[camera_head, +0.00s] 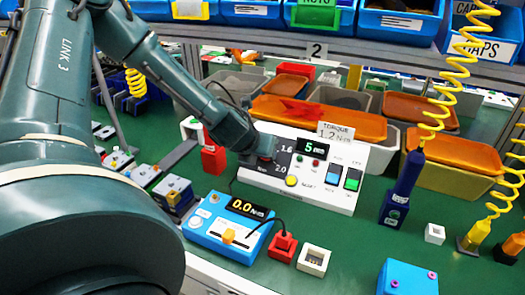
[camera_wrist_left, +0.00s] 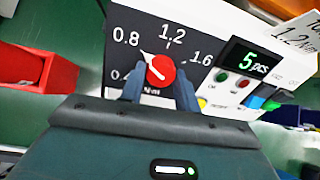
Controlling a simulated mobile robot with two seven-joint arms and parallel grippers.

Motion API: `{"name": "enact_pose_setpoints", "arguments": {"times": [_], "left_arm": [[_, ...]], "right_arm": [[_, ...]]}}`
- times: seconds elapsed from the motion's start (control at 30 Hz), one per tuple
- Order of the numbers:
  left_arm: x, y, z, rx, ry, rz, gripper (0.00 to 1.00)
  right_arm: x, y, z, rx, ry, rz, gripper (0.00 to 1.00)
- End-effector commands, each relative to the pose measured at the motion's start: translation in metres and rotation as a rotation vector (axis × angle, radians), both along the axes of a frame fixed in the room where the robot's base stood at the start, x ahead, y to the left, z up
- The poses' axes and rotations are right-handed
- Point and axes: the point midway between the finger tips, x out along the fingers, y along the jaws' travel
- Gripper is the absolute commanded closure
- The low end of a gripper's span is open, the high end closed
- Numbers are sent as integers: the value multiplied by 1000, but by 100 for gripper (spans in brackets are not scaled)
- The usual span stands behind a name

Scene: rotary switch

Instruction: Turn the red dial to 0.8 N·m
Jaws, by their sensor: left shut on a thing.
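The white torque panel (camera_head: 335,188) stands on the green bench in the head view. Its red dial (camera_wrist_left: 160,72) shows in the left wrist view, with a white pointer aimed up-left at the 0.8 mark (camera_wrist_left: 126,36). My left gripper (camera_wrist_left: 160,86) has its two fingers on either side of the dial and is shut on it. In the head view my left gripper (camera_head: 262,160) reaches the panel's left part and mostly hides the dial. A card (camera_head: 336,133) above the panel reads torque 1.2 N·m. My right gripper is not in view.
The panel has a green "5" display (camera_head: 314,149), a yellow button (camera_head: 291,181) and rocker switches (camera_head: 353,179). A blue meter reading 0.0 (camera_head: 228,232) stands in front. Bins (camera_head: 440,173) stand behind.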

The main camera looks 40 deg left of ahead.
Motion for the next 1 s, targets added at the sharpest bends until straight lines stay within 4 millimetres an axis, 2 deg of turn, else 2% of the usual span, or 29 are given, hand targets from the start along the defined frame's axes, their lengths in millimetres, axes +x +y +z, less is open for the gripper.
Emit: {"name": "enact_pose_setpoints", "arguments": {"times": [0.4, 0.43, 0.6, 0.7, 1.0], "left_arm": [[1, 0, 1, 7, -3, -6, 91], [1, 0, 1, 7, -3, -6, 67], [1, 0, 1, 6, -2, -5, 53], [1, 0, 1, 5, -1, -4, 46], [-2, -1, 4, 4, 0, -4, 46]], "right_arm": [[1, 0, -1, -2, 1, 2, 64], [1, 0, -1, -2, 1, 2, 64], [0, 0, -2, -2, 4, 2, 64], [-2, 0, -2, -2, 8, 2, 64], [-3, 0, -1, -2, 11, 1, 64]]}}
